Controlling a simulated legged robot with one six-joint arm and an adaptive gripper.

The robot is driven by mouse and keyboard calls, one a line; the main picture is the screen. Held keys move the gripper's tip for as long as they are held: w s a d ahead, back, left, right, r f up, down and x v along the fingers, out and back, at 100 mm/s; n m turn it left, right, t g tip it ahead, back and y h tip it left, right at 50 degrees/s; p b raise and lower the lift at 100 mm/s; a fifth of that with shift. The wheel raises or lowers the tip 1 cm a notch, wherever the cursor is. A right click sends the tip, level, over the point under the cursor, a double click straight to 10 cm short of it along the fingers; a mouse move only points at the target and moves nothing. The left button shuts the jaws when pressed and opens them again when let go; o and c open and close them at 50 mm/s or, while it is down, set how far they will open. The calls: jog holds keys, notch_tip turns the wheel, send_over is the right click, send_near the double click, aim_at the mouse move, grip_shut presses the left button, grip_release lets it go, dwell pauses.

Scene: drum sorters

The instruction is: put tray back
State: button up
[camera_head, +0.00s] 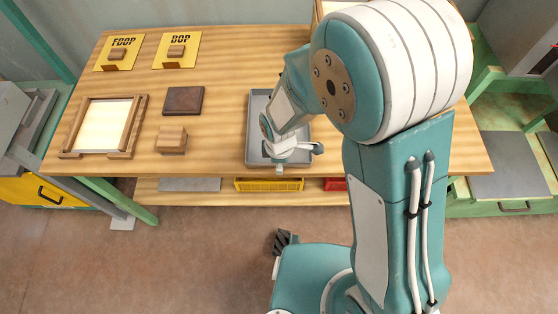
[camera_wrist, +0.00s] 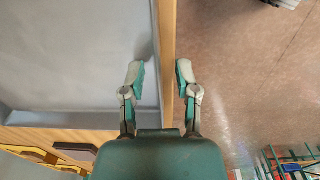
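The grey tray (camera_head: 253,112) lies flat on the wooden table near its front edge and looks empty. In the wrist view its grey floor (camera_wrist: 70,60) fills the left side. My gripper (camera_head: 291,156) is over the tray's near side, and my arm hides part of the tray. In the wrist view my gripper (camera_wrist: 160,78) is open and nothing shows held between its fingers. One finger is over the tray side and the other over the floor side of the table's edge strip. I cannot tell whether either touches the rim.
On the wooden table (camera_head: 225,75) are a framed pale panel (camera_head: 103,125), a dark square block (camera_head: 183,100), a light wooden block (camera_head: 172,140) and two yellow sign stands (camera_head: 118,52) (camera_head: 176,50). A yellow crate (camera_head: 268,185) is on the shelf below. The table between the blocks and tray is clear.

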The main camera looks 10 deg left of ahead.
notch_tip(320, 180, up, 12)
jog(key=shift+s, duration=0.15)
dwell(0.6)
jog(key=shift+d+r, duration=0.1)
jog(key=shift+r, duration=0.05)
jog(key=d+r+m+t+y, duration=0.1)
jog(key=d+r+m+t, duration=0.1)
jog(key=d+r+m, duration=0.9)
jog(key=s+d+r+m+t, duration=0.1)
jog(key=s+d+r+m, duration=0.2)
jog(key=d, duration=0.3)
jog(key=s+d+r+m+t+h, duration=0.1)
jog(key=s+d+r+m+t, duration=0.1)
jog(key=d+m, duration=0.4)
jog(key=shift+s+d+r+m, duration=0.3)
jog(key=shift+s+d+r, duration=0.25)
jog(key=shift+s, duration=0.5)
jog(key=shift+d, duration=0.1)
